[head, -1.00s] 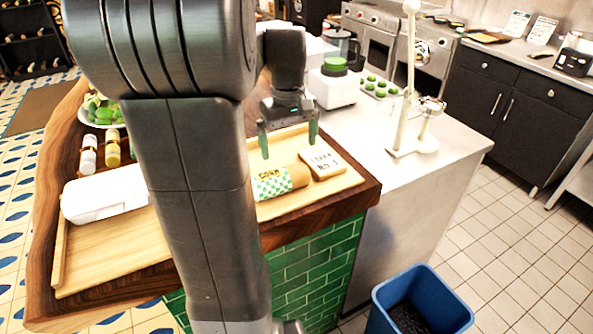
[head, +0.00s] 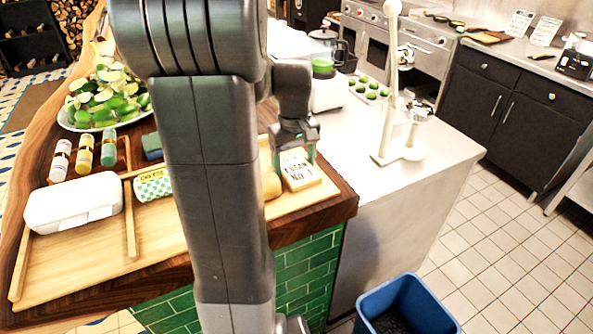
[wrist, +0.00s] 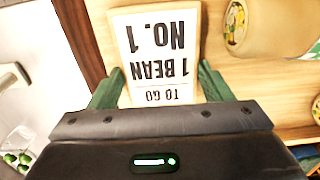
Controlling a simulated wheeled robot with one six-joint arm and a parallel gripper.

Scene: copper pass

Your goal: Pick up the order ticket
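The order ticket (head: 299,171) is a small pale block with black lettering, lying at the right end of the wooden tray (head: 75,268). In the wrist view the ticket (wrist: 158,50) reads "TO GO 1 BEAN NO. 1", upside down. My gripper (head: 293,158) is low over the ticket's far end. In the wrist view its green fingers (wrist: 161,78) stand apart on either side of the ticket's near end, open. I cannot tell whether either finger touches it.
A brown-wrapped roll (head: 271,186) lies close to the ticket's left; it also shows in the wrist view (wrist: 268,22). A green-checked roll (head: 154,186) and a white box (head: 75,203) lie farther left. A white tap stand (head: 388,110) is to the right.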

